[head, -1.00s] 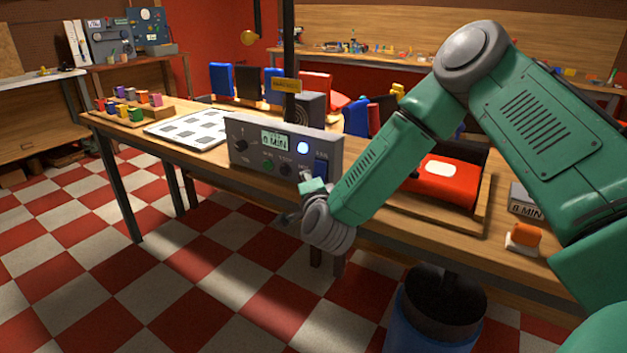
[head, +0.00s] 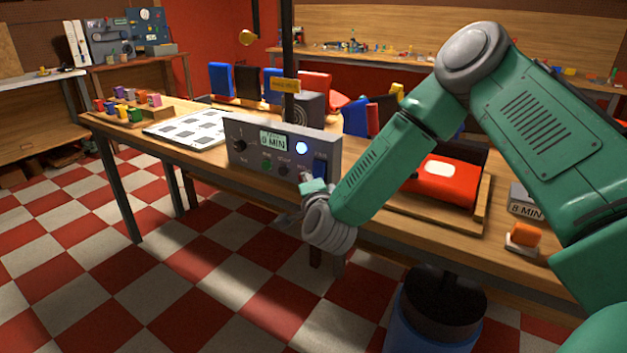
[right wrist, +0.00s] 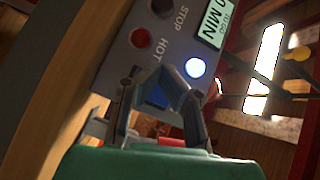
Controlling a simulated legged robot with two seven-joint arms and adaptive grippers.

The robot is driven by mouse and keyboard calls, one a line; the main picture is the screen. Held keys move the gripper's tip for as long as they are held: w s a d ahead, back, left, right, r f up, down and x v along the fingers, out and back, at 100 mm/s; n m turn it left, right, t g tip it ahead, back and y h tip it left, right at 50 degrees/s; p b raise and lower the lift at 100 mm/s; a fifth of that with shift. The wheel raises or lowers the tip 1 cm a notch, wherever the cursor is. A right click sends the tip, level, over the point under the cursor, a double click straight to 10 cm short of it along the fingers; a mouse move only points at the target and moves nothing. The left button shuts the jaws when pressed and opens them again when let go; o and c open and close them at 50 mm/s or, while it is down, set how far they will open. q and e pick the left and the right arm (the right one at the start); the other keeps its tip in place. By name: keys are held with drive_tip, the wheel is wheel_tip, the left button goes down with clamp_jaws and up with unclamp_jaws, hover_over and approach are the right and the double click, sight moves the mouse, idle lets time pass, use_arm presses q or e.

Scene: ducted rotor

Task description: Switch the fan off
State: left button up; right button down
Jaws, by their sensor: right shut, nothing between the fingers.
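The grey control box (head: 240,155) stands at the table's front edge, with a display, a knob, small buttons and a lit round lamp (head: 302,147). A dark blue switch (head: 320,165) is at its right end; it also shows in the right wrist view (right wrist: 155,97), partly covered by my fingers. A dark round-grilled unit (head: 308,107), possibly the fan, stands behind the box. My right gripper (head: 308,180) is shut and empty, close in front of the box's lower right part; I cannot tell whether it touches. My left gripper is out of view.
A wooden tray with a red pack (head: 445,180) lies right of the box. An orange-topped block (head: 524,235) is farther right. A patterned white board (head: 190,128) lies to the left. A blue bin (head: 430,320) stands below the table's front edge.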

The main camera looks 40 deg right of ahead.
drive_tip(key=shift+w+d+f, duration=0.1)
drive_tip(key=shift+d+f, duration=0.2)
drive_tip(key=shift+d, duration=0.55)
drive_tip(key=shift+a+r, duration=0.1)
drive_tip(key=shift+a, duration=0.1)
drive_tip(key=shift+a+r, duration=0.2)
drive_tip(key=shift+a, duration=0.3)
drive_tip(key=a, duration=0.1)
drive_tip(key=s+a+r+p, duration=0.1)
drive_tip(key=s+a+r, duration=0.1)
drive_tip(key=a, duration=0.1)
